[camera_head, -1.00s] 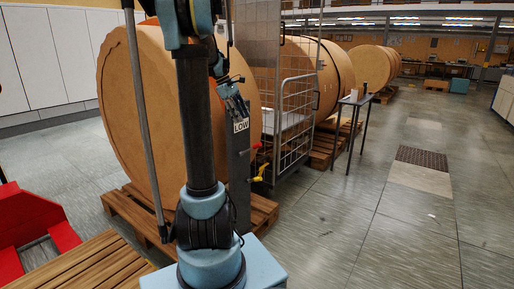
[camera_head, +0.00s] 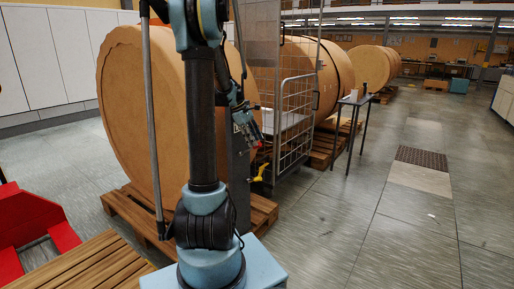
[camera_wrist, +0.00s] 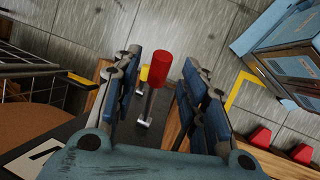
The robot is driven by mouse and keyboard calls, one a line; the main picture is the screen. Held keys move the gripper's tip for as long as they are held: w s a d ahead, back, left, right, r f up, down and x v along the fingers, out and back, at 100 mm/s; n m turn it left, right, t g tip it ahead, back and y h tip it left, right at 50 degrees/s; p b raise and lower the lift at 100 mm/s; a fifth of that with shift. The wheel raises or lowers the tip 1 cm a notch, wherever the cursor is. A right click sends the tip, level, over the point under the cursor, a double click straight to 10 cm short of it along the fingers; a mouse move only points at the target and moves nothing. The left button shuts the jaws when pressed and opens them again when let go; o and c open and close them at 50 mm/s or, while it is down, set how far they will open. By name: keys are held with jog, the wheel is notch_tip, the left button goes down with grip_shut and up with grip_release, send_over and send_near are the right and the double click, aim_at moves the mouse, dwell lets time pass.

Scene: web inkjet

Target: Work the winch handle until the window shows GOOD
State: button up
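The winch handle has a red grip (camera_wrist: 160,57) on a short metal crank (camera_wrist: 147,105). In the wrist view the red grip stands between the two blue finger sets of my gripper (camera_wrist: 160,64), with room on both sides. My gripper is open. In the head view my gripper (camera_head: 252,134) is in front of the dark winch post (camera_head: 240,195), and only a bit of red shows beside it. The window's word is hidden in the head view. In the wrist view a white plate (camera_wrist: 35,160) with a cut-off dark mark shows at bottom left.
A yellow lever (camera_head: 261,171) sits lower on the post. A large brown roll (camera_head: 135,100) on a wooden pallet (camera_head: 130,215) stands behind my arm. A wire cage cart (camera_head: 297,110) stands right of the post. The floor (camera_head: 380,220) farther right is clear.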

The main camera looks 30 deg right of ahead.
aim_at(250, 149)
jog(key=shift+x, duration=2.15)
grip_shut()
